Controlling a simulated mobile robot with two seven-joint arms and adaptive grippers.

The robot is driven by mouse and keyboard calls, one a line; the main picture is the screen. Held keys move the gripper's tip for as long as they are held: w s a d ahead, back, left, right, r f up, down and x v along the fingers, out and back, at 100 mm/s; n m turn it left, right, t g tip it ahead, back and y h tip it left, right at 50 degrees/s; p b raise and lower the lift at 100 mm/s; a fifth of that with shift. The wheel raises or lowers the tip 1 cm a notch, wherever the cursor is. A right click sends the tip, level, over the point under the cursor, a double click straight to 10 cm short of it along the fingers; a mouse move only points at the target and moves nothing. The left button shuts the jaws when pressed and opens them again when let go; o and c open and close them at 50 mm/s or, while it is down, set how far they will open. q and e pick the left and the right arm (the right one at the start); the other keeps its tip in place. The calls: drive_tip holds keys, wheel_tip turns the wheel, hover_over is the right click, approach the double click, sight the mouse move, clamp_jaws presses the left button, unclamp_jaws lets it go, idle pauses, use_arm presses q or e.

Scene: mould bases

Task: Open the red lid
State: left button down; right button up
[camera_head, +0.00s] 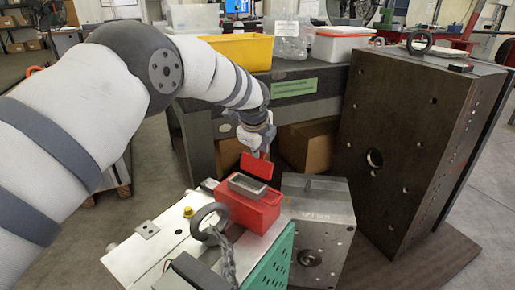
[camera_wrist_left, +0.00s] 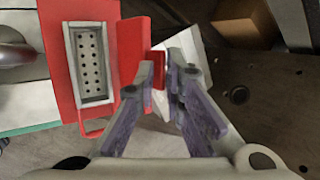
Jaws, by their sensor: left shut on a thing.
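A red box (camera_head: 250,210) sits on top of a metal mould block, with a grey metal-framed insert (camera_head: 247,186) in its open top. Its red lid (camera_head: 257,167) stands raised at the box's far edge. In the left wrist view the red box (camera_wrist_left: 57,40) shows its perforated insert (camera_wrist_left: 91,62), with the red lid (camera_wrist_left: 130,45) along its right side. My left gripper (camera_head: 258,150) is above the lid, its fingers (camera_wrist_left: 160,75) closed on the lid's edge. Part of the lid is hidden by the fingers. My right gripper is not in view.
A metal ring with a chain (camera_head: 210,221) and a green plate (camera_head: 270,262) are close in front of the box. A large dark mould block (camera_head: 405,145) stands to the right. Behind is a bench with a yellow bin (camera_head: 240,51) and a white, red-rimmed container (camera_head: 338,46).

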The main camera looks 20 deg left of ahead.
use_arm(q)
drive_tip(key=shift+w+d+r, duration=0.1)
drive_tip(key=shift+w+d, duration=0.1)
drive_tip(key=shift+w, duration=0.15)
idle(0.3)
drive_tip(key=c, duration=1.8)
unclamp_jaws()
drive_tip(key=v, duration=1.2)
drive_tip(key=shift+s, duration=0.1)
